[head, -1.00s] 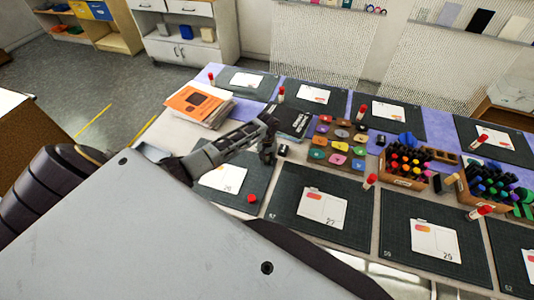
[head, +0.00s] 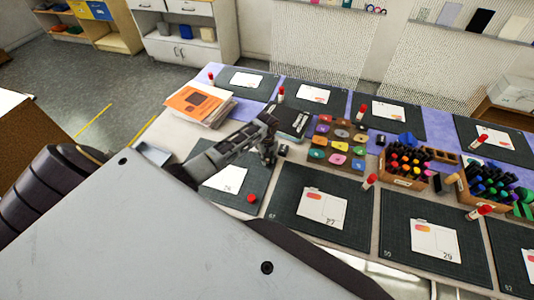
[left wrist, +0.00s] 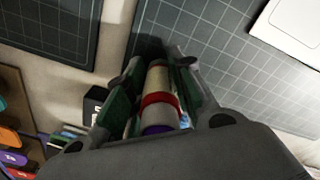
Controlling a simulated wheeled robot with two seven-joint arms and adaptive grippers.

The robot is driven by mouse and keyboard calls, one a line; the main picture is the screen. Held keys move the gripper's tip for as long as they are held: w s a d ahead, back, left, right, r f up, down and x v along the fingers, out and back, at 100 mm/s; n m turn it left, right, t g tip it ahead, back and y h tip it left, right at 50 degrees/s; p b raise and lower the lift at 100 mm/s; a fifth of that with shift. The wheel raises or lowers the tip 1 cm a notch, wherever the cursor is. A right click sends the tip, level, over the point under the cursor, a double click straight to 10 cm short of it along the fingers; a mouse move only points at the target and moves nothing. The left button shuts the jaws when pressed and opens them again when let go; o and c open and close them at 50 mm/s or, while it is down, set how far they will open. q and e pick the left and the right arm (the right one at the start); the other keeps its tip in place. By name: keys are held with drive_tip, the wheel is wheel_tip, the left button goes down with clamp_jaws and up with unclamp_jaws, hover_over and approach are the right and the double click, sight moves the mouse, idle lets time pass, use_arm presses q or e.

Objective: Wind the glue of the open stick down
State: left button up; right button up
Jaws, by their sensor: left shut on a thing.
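My left gripper (head: 267,156) is over the near-left part of the table, at the far edge of the mat numbered 26. In the left wrist view the left gripper (left wrist: 155,65) is shut on an open glue stick (left wrist: 160,104). The stick shows a pale body, a red band and a purple end, and lies between the two fingers. In the head view the gripper hides it. How far the glue stands out cannot be told. A red cap (head: 252,198) stands apart on the near mat. My right gripper is not in view.
Dark cutting mats (head: 365,240) with white cards cover the table. Stamp blocks (head: 338,143), a marker crate (head: 405,168) and an orange-topped paper stack (head: 200,103) are near. A small black block (head: 283,150) is right beside my gripper.

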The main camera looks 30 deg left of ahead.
use_arm(q)
drive_tip(key=shift+s+n, duration=0.1)
drive_tip(key=shift+n, duration=1.1)
drive_tip(key=o, duration=1.1)
drive_tip(key=shift+m, duration=1.8)
drive_tip(key=m, duration=0.8)
drive_tip(key=shift+m, duration=1.5)
